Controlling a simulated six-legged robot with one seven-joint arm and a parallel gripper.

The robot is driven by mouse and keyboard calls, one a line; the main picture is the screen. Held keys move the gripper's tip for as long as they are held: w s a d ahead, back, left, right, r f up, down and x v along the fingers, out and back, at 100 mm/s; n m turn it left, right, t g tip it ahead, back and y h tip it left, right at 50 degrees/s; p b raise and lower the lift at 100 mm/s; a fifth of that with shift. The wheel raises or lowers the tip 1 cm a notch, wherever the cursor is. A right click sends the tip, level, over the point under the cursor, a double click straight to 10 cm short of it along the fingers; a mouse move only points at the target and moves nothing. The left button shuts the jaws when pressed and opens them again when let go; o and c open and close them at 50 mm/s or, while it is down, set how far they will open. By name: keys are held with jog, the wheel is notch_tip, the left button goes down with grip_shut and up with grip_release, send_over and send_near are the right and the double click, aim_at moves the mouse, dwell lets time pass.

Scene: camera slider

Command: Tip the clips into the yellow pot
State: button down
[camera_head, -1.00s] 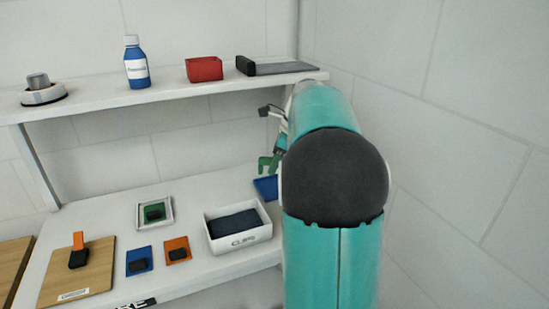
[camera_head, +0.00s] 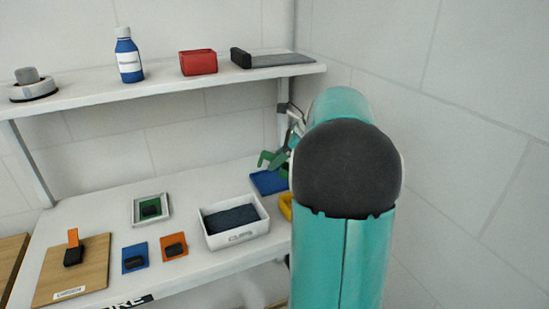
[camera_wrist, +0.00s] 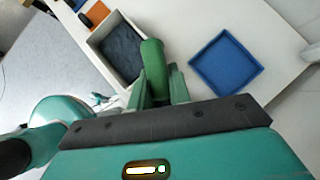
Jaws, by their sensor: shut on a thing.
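My gripper (camera_wrist: 160,82) is shut on a green thing (camera_wrist: 153,62) with a rounded end, seen between the fingers in the wrist view. In the head view the green thing (camera_head: 267,157) juts left from my gripper (camera_head: 284,158), above the table near the blue tray. What it carries, if anything, cannot be seen. The yellow pot (camera_head: 286,206) shows only as a sliver beside my arm, right of the white box; my arm hides the rest. I cannot make out any clips.
A white box (camera_head: 238,239) with dark contents stands near the table's front edge. A blue tray (camera_head: 268,182) lies behind it; it looks empty in the wrist view (camera_wrist: 226,63). Small pads and a wooden board (camera_head: 75,272) lie left. A shelf (camera_head: 150,90) runs above.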

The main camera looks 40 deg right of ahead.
jog(key=shift+w+f, duration=0.1)
jog(key=shift+f, duration=0.85)
jog(key=shift+s+d+f+t+y, duration=0.2)
jog(key=shift+s+d+t+y, duration=0.1)
jog(key=shift+t+y, duration=0.2)
jog(key=shift+s+d+r+t+y, duration=0.2)
jog(key=shift+s+d+t+y, duration=0.1)
jog(key=shift+t+y, duration=0.15)
jog(key=shift+r+t, duration=0.1)
jog(key=shift+t, duration=0.15)
